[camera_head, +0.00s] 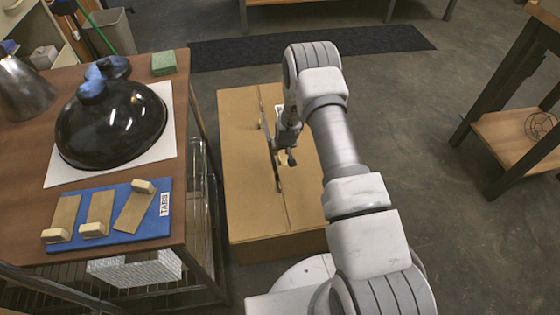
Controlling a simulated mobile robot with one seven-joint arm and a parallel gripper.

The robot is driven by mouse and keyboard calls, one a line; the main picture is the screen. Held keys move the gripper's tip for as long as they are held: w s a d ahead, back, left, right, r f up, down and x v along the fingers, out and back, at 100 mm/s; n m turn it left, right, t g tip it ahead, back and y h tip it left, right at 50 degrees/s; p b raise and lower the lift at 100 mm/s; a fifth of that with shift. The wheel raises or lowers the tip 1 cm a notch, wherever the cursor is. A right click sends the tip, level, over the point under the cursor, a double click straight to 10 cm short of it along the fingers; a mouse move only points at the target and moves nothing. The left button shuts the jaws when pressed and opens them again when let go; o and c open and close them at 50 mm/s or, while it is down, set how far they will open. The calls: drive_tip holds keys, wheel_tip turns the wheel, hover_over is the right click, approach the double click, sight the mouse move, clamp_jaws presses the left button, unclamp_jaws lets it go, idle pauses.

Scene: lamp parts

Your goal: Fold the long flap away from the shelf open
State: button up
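A cardboard box (262,241) stands on the floor in the middle of the view. Its top looks closed, with two long flaps meeting at a lengthwise seam. The left long flap (243,165) lies flat beside the wooden workbench. The right long flap (303,190) lies on the far side from that bench and is partly hidden by my arm. My gripper (284,156) points down over the middle of the seam. A narrow dark gap or edge shows along the seam beside it. I cannot tell whether the fingers touch a flap or how far apart they are.
The workbench (182,95) at left holds a black dome lamp shade (112,128) and a blue mat (72,236) with several tabs. A wooden stand with a lower shelf (515,140) is at right. Floor right of the box is clear. A dark mat (240,52) lies behind.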

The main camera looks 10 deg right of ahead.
drive_tip(key=b+x, duration=0.3)
drive_tip(key=x, duration=0.7)
drive_tip(key=shift+w, duration=0.1)
drive_tip(key=shift+r, duration=0.1)
clamp_jaws()
idle(1.0)
